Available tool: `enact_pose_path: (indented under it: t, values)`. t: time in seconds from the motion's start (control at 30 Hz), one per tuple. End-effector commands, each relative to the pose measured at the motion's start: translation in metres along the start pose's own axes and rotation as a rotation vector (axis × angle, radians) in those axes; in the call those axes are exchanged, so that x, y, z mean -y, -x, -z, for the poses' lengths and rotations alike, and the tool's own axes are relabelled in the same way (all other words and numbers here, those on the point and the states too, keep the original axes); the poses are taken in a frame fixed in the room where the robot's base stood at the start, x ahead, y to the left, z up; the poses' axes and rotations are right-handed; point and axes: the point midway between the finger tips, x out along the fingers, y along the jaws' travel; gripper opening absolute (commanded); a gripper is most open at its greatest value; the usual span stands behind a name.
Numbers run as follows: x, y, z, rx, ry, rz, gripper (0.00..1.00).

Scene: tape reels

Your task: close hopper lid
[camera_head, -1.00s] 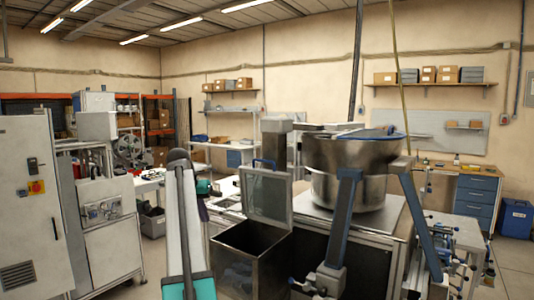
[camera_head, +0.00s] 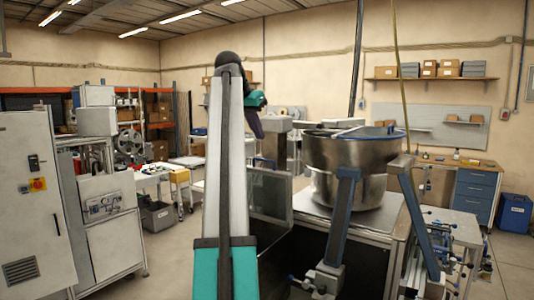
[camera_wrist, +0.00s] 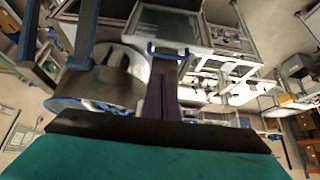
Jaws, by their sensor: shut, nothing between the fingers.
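The hopper lid (camera_head: 270,198) is a grey framed panel standing upright, its left part hidden behind my arm. Its blue handle (camera_wrist: 168,50) shows at the panel's edge in the wrist view. The hopper box below the lid is mostly hidden by my arm in the head view. My gripper (camera_head: 259,136) is shut and empty, its dark fingers pointing down above the lid's top edge. In the wrist view the fingers (camera_wrist: 162,75) end close to the blue handle; I cannot tell whether they touch it.
A large steel bowl (camera_head: 347,170) with a blue rim stands on a platform right of the lid. Blue angled posts (camera_head: 341,215) stand in front of it. A grey cabinet (camera_head: 30,200) is at the left. Open floor lies between the cabinet and my arm.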

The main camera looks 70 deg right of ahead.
Motion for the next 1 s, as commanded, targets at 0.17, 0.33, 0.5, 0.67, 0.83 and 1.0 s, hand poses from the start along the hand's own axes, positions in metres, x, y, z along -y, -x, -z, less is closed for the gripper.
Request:
enact_pose_path:
  t: [0.17, 0.33, 0.5, 0.67, 0.83, 1.0]
  values:
    - [0.000, -0.001, 0.000, 0.000, 0.001, 0.000, 0.00]
    - [0.000, -0.005, 0.000, 0.001, 0.001, -0.001, 0.00]
    - [0.000, -0.016, 0.000, 0.001, 0.001, -0.001, 0.00]
    - [-0.001, -0.034, 0.000, 0.002, 0.001, -0.002, 0.00]
    - [0.000, -0.055, 0.000, 0.002, 0.002, -0.002, 0.00]
    - [0.000, -0.076, 0.000, 0.002, 0.001, -0.001, 0.00]
